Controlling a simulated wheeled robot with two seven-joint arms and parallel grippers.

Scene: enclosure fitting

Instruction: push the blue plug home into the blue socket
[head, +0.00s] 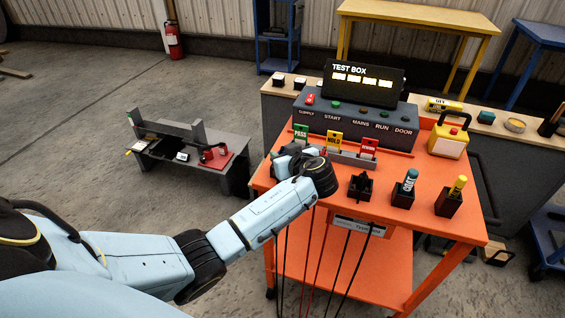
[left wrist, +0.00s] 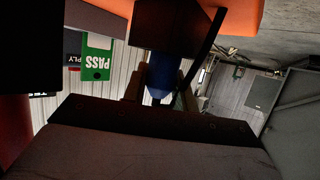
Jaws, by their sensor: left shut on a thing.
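The blue plug (left wrist: 160,76) shows in the left wrist view between the fingers of my left gripper (left wrist: 158,92), which is shut on it. Its far end meets a dark block (left wrist: 172,25); whether that block holds the blue socket, and how deep the plug sits, I cannot tell. In the head view my left gripper (head: 285,162) is at the left edge of the orange table (head: 440,222), partly hidden by my own wrist. The plug and the blue socket cannot be made out there. My right gripper is not in view.
The test box (head: 352,118) stands behind, with a green PASS tag (head: 301,133), a yellow tag (head: 334,140) and a red tag (head: 368,147) in front. Black holders (head: 360,187) stand to the right, one with a teal-topped tool (head: 410,180). Cables (head: 310,250) hang down the front.

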